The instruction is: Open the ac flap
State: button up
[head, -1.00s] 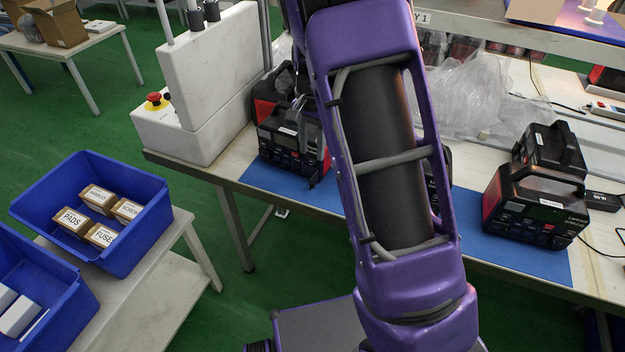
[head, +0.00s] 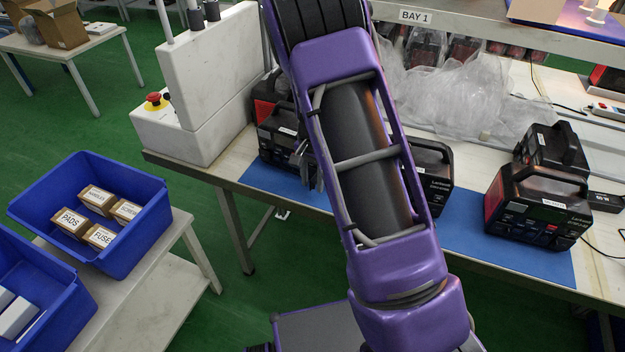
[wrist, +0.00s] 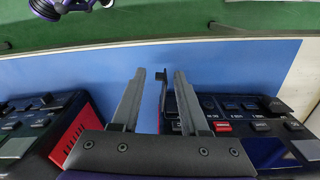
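A black power station (head: 277,138) with a red side stands on the blue mat at the left of the bench, partly hidden by my arm. In the wrist view, a power station front (wrist: 245,118) with a red button and dark sockets lies right of my fingers. A thin dark flap (wrist: 162,76) sticks out from its left end, between my fingertips and closer to the right one. I cannot tell whether they touch. My gripper (wrist: 160,74) is open; in the head view (head: 308,170) it is small, beside the left station's front.
Another power station (head: 433,178) is partly behind my arm, and more (head: 537,205) stand at the right. Crumpled clear plastic (head: 470,95) lies behind them. A white machine (head: 210,85) stands at the bench's left end. Blue bins (head: 150,225) are at lower left.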

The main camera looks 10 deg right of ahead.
grip_shut()
jog(key=shift+n, duration=0.3)
jog(key=d+n+b, duration=0.1)
jog(key=n, duration=0.3)
jog(key=shift+s+d+b, duration=0.35)
jog(key=shift+d+b, duration=0.05)
jog(key=shift+d+n+b, duration=0.2)
jog(key=shift+d+n, duration=0.25)
jog(key=shift+n, duration=0.8)
jog(key=shift+d+n+b, duration=0.2)
jog(key=shift+d+n, duration=0.25)
jog(key=shift+n, duration=0.8)
jog(key=shift+o, duration=0.4)
grip_release()
